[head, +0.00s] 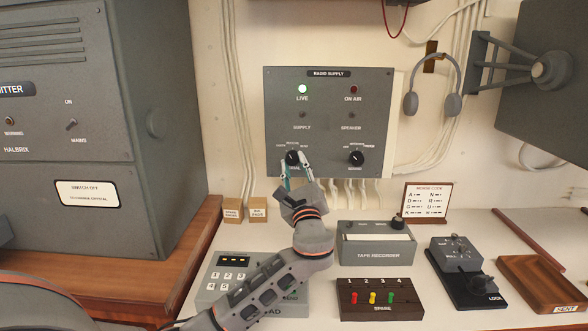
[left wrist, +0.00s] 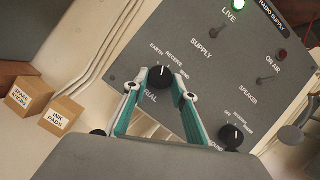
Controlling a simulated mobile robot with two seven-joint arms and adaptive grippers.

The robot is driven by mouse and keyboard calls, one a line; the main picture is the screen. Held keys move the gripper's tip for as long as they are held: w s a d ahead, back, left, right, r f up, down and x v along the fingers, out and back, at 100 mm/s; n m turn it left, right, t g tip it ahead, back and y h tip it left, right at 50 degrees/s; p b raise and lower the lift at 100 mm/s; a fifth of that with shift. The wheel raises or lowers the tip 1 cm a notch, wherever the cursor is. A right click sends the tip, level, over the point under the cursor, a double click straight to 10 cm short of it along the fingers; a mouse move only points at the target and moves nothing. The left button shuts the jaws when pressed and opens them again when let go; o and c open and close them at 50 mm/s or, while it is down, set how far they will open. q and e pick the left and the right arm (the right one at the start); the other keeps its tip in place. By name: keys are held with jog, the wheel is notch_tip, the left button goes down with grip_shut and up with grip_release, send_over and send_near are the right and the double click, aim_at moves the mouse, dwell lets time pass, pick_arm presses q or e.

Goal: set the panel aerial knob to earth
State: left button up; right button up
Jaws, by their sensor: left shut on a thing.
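The aerial knob (head: 292,157) is a black round knob with a white pointer line, at the lower left of the grey radio supply panel (head: 328,88). In the left wrist view the knob (left wrist: 160,80) shows between my fingertips, under the labels earth, receive and send. Its pointer line aims upward in that view, near earth and receive; I cannot tell exactly which. My left gripper (head: 294,164) is shut on the aerial knob, one teal-lined finger on each side. The fingers (left wrist: 160,84) hide part of the lettering below. My right gripper is not in view.
A second black knob (head: 356,158) sits at the panel's lower right. Supply and speaker switches are above; a green lamp (head: 302,89) glows by live. A tape recorder (head: 376,246) and keypad (head: 246,274) stand below on the desk. Headphones (head: 432,88) hang at right.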

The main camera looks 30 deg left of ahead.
pick_arm(q)
jog(key=n+g, duration=0.1)
jog(key=n, duration=0.1)
jog(key=shift+w+d+n, duration=0.1)
jog(key=shift+n, duration=0.3)
jog(key=shift+n+g+y, duration=0.4)
jog(key=shift+n, duration=0.3)
jog(key=o, duration=1.1)
jog(key=shift+r, duration=0.1)
jog(key=v, duration=1.2)
jog(key=shift+r, duration=0.2)
